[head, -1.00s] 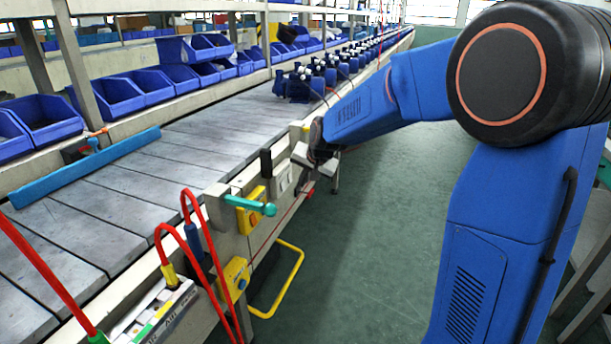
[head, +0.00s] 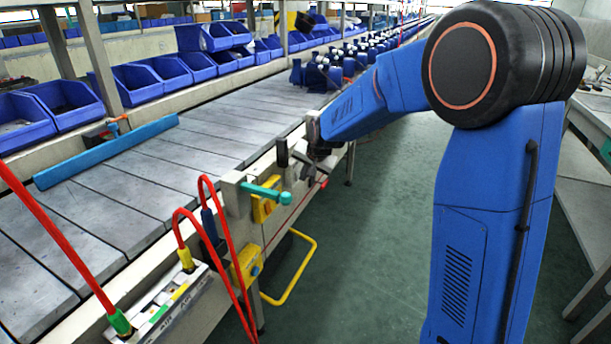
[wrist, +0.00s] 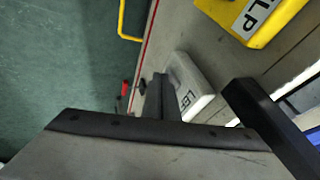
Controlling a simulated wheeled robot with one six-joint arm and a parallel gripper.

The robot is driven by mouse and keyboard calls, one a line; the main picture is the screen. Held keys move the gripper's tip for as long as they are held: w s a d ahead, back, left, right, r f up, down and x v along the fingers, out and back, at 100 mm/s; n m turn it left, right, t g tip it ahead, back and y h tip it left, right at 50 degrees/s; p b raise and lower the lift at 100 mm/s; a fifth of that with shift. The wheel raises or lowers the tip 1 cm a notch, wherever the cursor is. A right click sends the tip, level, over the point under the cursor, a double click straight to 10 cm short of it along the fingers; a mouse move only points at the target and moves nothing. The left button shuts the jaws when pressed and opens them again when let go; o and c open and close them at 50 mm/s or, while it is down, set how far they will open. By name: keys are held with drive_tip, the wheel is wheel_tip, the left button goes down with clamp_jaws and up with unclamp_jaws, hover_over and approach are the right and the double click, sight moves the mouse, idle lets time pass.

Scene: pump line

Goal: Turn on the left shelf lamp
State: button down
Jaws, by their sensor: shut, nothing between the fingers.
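A white switch plate (wrist: 190,88) with dark letters reading "LEF" is fixed to the beige rail of the line. Its lettered part is partly covered by my gripper in the wrist view. My gripper (wrist: 158,88) is shut and empty, with its dark fingertips over or against the plate's edge; I cannot tell whether they touch. In the head view my gripper (head: 311,167) is at the rail's aisle side, small and dark. I cannot see the lamp itself or whether it is lit.
A yellow box (wrist: 258,18) lettered "LP" sits beside the plate. A black upright post (wrist: 262,115) stands close to my gripper. A teal handle (head: 264,193), red hoses (head: 216,235) and a yellow hoop (head: 300,275) line the rail. The green aisle floor (head: 375,230) is clear.

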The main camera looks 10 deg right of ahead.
drive_tip(key=shift+w+a+f, duration=0.1)
drive_tip(key=shift+w+a, duration=0.05)
idle(0.3)
drive_tip(key=shift+r, duration=0.8)
